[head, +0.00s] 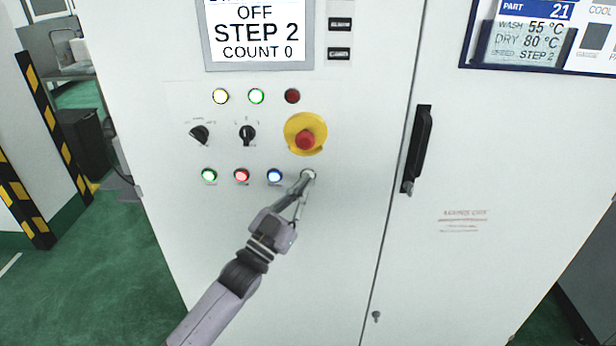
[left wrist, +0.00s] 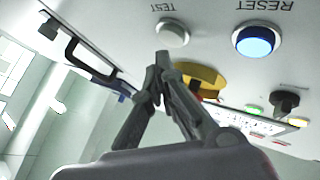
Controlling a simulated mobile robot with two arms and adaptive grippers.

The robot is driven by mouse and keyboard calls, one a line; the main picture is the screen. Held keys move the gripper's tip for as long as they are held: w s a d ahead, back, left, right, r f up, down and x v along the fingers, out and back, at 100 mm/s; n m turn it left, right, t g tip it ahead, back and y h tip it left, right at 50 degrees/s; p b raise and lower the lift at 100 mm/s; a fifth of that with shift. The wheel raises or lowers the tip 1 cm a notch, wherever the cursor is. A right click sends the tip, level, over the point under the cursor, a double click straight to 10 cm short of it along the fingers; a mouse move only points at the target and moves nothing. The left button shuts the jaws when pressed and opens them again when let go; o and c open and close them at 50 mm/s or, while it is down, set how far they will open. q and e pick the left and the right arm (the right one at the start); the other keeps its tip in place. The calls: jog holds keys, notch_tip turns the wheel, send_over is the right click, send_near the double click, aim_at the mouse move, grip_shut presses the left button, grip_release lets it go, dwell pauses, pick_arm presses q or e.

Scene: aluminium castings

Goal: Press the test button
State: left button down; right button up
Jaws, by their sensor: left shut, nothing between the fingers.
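The test button (head: 308,173) is a pale round button at the right end of the lower row on the white cabinet door. In the left wrist view the test button (left wrist: 172,33) sits beside an upside-down "TEST" label. My left gripper (head: 304,179) is shut and empty, with its fingertips at the button's lower left edge in the head view. In the left wrist view the tips of the left gripper (left wrist: 162,58) show just below the button. I cannot tell whether they touch it. My right gripper is not in view.
The blue reset button (head: 274,176) is just left of the test button, with red (head: 241,175) and green (head: 209,175) buttons beyond. A red emergency stop (head: 305,139) on a yellow plate is right above. A black door handle (head: 417,150) stands to the right. The display (head: 258,32) reads "STEP 2, COUNT 0".

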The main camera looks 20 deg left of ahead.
pick_arm(q)
jog(key=shift+s+d+p, duration=0.2)
jog(key=shift+s+p, duration=0.15)
jog(key=shift+s, duration=0.45)
jog(key=shift+s+d+p, duration=0.25)
jog(key=shift+s+p, duration=0.1)
jog(key=shift+s, duration=0.45)
jog(key=shift+s+d+p, duration=0.2)
jog(key=shift+s+p, duration=0.15)
jog(key=shift+s, duration=0.45)
